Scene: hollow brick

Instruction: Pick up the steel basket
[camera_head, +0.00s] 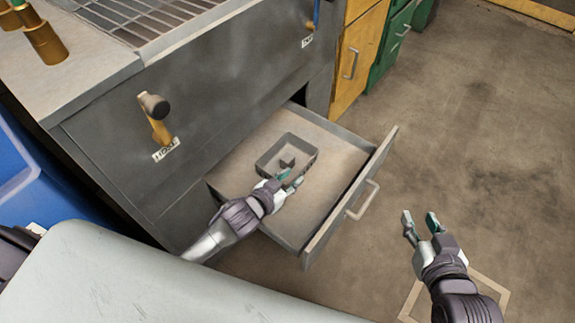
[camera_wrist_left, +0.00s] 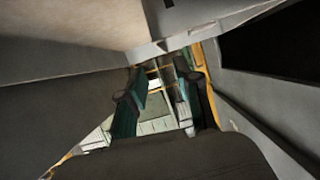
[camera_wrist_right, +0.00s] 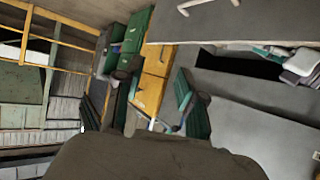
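The steel basket (camera_head: 262,167), a grey shallow open tray with rounded corners, sits in the pulled-out drawer (camera_head: 335,152). A small dark grey piece (camera_head: 287,161) shows inside it. My left gripper (camera_head: 289,181) is at the basket's near right corner, with its fingers apart. They overlap the rim in the picture; I cannot tell whether they touch it or straddle it. In the left wrist view its fingers (camera_wrist_left: 158,95) are also apart, and I cannot make out the basket clearly. My right gripper (camera_head: 421,221) is open and empty above the floor, right of the drawer.
The drawer front with its handle (camera_head: 362,200) stands between my two grippers. The dark grey cabinet (camera_head: 215,90) rises behind the drawer. A light grey surface (camera_head: 130,280) fills the lower left, with a blue bin (camera_head: 25,170) beyond. The floor (camera_head: 480,130) at right is clear.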

